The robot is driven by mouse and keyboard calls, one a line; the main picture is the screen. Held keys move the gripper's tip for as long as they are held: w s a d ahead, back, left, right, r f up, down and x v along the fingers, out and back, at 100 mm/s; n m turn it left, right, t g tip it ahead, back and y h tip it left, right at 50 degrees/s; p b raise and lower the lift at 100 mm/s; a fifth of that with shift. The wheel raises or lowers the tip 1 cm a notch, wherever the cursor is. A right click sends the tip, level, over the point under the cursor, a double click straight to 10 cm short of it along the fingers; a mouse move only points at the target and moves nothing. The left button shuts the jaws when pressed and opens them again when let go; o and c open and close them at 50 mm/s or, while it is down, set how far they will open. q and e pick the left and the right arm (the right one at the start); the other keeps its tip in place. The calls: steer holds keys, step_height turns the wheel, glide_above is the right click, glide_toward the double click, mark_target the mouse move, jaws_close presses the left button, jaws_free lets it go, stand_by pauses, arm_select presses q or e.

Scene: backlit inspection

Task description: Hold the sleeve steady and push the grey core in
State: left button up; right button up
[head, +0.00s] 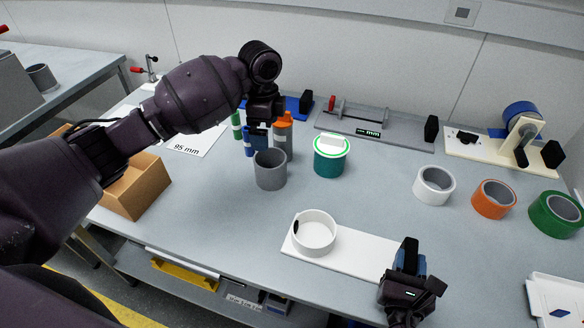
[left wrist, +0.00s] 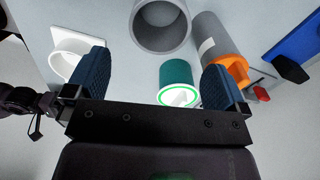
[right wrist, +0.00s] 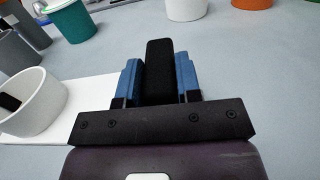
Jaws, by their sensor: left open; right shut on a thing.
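The grey core (head: 270,170), an open hollow cylinder, stands upright on the table. It also shows in the left wrist view (left wrist: 160,28), beyond and between the fingers. The white sleeve (head: 314,234), a short ring with a dark spot on its wall, sits on a white base plate (head: 352,258); the plate shows in the right wrist view (right wrist: 92,100). My left gripper (head: 262,136) is open and empty above the core. My right gripper (head: 407,266) is shut on a black block (right wrist: 159,65) at the plate's right end.
A teal canister (head: 331,160) stands right of the core; an orange-ended grey cylinder (head: 283,137) is close behind it. White (head: 434,186), orange (head: 493,200) and green (head: 556,214) rolls stand at right. A cardboard box (head: 137,188) is at left. The table between core and sleeve is clear.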

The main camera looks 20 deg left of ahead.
arm_select(q)
steer(key=m, duration=0.2)
glide_toward(270, 164)
steer(key=s+d, duration=0.1)
steer(key=s, duration=0.3)
steer(key=shift+w+d+f, duration=0.1)
steer(key=shift+d+f, duration=0.1)
steer(key=shift+f, duration=1.3)
steer(key=shift+w+d+f, duration=0.1)
steer(key=shift+d+f, duration=0.1)
steer(key=shift+f, duration=1.3)
steer(key=c, duration=0.7)
steer(key=shift+r, duration=0.1)
